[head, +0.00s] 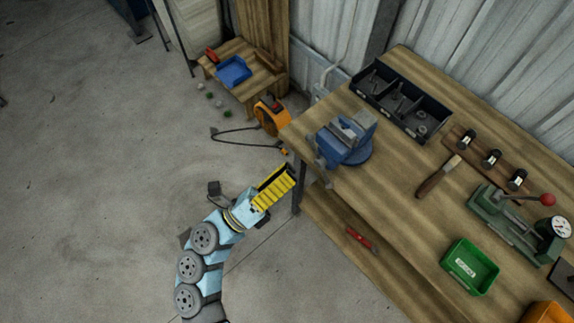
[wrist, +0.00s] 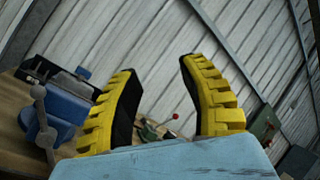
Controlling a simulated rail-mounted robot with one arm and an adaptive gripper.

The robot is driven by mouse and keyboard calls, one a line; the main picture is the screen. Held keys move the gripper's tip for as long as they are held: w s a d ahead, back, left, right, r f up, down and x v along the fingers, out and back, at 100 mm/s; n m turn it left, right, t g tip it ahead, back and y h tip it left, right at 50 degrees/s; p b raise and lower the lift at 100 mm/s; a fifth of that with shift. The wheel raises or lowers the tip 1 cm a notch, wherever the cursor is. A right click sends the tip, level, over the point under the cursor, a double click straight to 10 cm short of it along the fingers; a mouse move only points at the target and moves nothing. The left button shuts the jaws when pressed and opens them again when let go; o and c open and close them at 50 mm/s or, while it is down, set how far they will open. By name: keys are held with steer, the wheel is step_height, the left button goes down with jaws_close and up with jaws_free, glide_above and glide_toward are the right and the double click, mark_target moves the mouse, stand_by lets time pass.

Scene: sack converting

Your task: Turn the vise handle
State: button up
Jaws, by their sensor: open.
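A blue bench vise (head: 345,137) stands at the left corner of the wooden workbench. Its handle (head: 320,154), a grey bar with a ball end, is on the vise's left side, facing my gripper. In the wrist view the vise (wrist: 62,112) is at the left, and the handle (wrist: 41,115) runs up and down in front of it. My gripper (head: 283,178), with yellow ribbed fingers, is in the air off the bench's left edge, below and left of the vise in the head view. Its fingers (wrist: 160,95) are apart with nothing between them, and do not touch the handle.
The workbench (head: 400,165) carries a black divided tray (head: 400,100), a brush (head: 438,177), a green press with a red knob (head: 515,225) and a green bin (head: 469,267). An orange reel (head: 271,116) stands on the floor behind my gripper. The floor at left is mostly clear.

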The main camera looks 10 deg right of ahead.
steer(key=shift+s+r, duration=0.1)
steer(key=shift+r, duration=0.2)
